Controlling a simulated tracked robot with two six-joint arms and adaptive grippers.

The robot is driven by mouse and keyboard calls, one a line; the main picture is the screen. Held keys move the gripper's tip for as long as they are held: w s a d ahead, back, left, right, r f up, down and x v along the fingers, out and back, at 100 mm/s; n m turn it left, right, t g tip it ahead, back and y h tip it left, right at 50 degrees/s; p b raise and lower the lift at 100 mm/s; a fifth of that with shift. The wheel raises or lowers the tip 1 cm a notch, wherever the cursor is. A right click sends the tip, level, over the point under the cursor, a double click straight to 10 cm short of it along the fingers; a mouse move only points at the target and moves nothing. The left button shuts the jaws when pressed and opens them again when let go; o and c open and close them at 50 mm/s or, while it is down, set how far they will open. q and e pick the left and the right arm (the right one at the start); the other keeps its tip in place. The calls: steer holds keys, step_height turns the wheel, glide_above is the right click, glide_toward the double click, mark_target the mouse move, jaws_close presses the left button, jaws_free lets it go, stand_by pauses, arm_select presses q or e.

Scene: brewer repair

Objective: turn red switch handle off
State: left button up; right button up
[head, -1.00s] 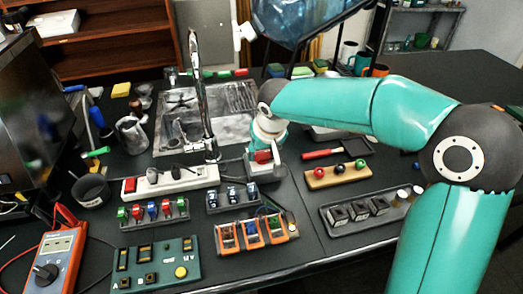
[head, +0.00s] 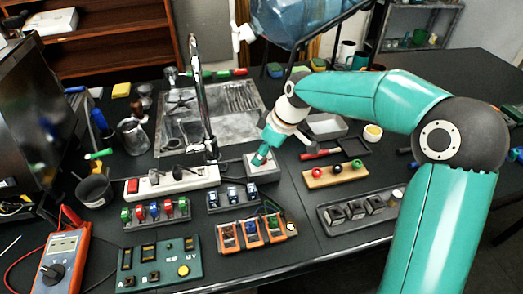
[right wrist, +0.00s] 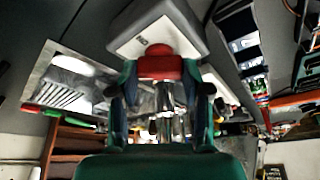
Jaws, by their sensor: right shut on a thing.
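The grey switch box (head: 268,174) stands on the dark table, right of the white power strip. My right gripper (head: 259,160) reaches it from the upper right and hides its red switch handle in the head view. In the right wrist view, the red switch handle (right wrist: 160,66) sits between the two fingers of my right gripper (right wrist: 160,92), against the face of the grey box (right wrist: 157,32). The gripper is shut on the handle. Whether the handle is on or off cannot be read. My left gripper is not in view.
The white power strip (head: 172,182) with its own red switch lies just left. The tall metal tap (head: 203,95) stands behind it by the sink. A row of dark blue breakers (head: 232,197) and orange-framed breakers (head: 252,232) lie in front. A wooden button board (head: 335,174) lies right.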

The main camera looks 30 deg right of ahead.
steer(key=n+y, duration=0.1)
steer(key=n, duration=0.2)
steer(key=shift+w+d+n+g, duration=0.1)
steer(key=shift+d+n+g, duration=0.05)
steer(key=shift+n+g, duration=0.25)
steer(key=shift+n+g+p, duration=0.35)
steer(key=shift+n+g, duration=0.35)
steer(key=shift+n, duration=1.1)
steer(key=o, duration=1.2)
steer(key=shift+c, duration=0.2)
steer(key=w+v, duration=0.1)
steer(key=v, duration=1)
steer(key=shift+s+d+r, duration=0.35)
steer(key=shift+s+d, duration=0.05)
steer(key=shift+d, duration=0.05)
